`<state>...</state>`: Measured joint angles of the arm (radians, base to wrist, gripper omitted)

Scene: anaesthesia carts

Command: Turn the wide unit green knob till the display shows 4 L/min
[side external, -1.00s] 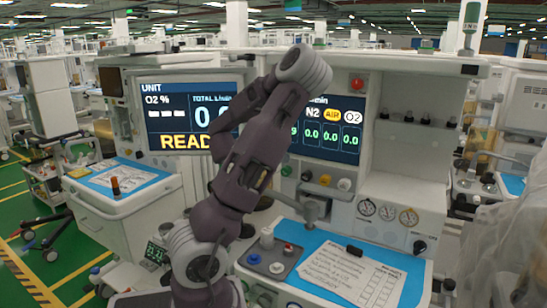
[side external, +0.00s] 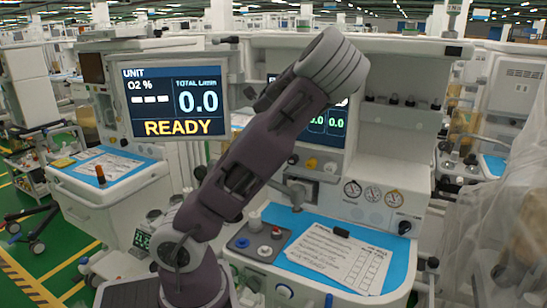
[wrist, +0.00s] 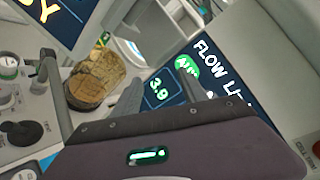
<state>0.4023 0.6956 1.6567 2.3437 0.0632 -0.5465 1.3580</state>
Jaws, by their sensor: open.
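At the left edge is a white knob with a green mark (wrist: 8,66); I cannot tell which knob is the green one named. My gripper (wrist: 160,95) is open, its two grey fingers pointing at the flow display with nothing seen between them. In the side view my arm hides most of the gripper and part of the flow display (side external: 328,122), where 0.0 figures show.
A large screen (side external: 180,103) reads UNIT, TOTAL 0.0 and READY. Yellow and white knobs (side external: 311,163) and gauges (side external: 372,193) line the cart front. A blue mat (side external: 300,225) with a paper chart and a grey knob tray (side external: 255,240) lie on the worktop.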

